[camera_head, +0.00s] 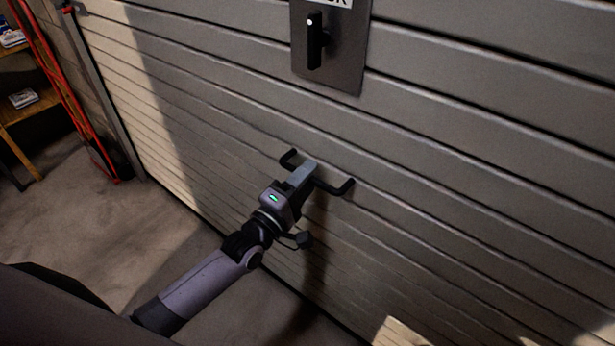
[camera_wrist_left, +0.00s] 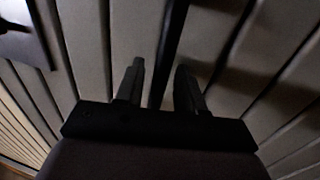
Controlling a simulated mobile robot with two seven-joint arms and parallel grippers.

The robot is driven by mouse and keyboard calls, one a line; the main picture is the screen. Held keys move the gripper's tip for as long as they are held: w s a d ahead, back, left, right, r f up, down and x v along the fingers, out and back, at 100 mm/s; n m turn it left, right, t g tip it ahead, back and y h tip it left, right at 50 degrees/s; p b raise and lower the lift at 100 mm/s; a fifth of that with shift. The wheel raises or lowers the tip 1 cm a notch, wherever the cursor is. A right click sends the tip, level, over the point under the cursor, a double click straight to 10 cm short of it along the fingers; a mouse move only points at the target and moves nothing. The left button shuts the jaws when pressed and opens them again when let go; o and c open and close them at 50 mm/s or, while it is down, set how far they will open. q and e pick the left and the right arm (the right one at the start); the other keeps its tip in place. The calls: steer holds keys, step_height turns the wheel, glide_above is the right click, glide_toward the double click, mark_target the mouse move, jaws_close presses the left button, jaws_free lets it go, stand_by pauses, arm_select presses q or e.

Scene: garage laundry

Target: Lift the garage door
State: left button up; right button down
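The garage door (camera_head: 450,170) is a wall of grey-beige horizontal slats, and it is down in the head view. A black bar handle (camera_head: 335,188) sticks out from its lower part. My left gripper (camera_head: 302,173) is at the middle of this handle and hides part of it. In the left wrist view, the gripper's two fingers (camera_wrist_left: 158,88) are apart, with the dark handle bar (camera_wrist_left: 171,45) running between them. A gap shows between the left finger and the bar. My right gripper is not in view.
A grey lock plate (camera_head: 348,75) with a black upright lever (camera_head: 315,45) is on the door above the handle. A red metal frame (camera_head: 70,95) and wooden shelves (camera_head: 30,108) stand at the left. The concrete floor (camera_head: 110,235) at left is clear.

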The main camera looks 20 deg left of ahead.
arm_select(q)
steer(key=shift+w, duration=0.1)
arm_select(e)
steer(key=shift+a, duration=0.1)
arm_select(q)
jaws_close()
steer(key=shift+r, duration=0.15)
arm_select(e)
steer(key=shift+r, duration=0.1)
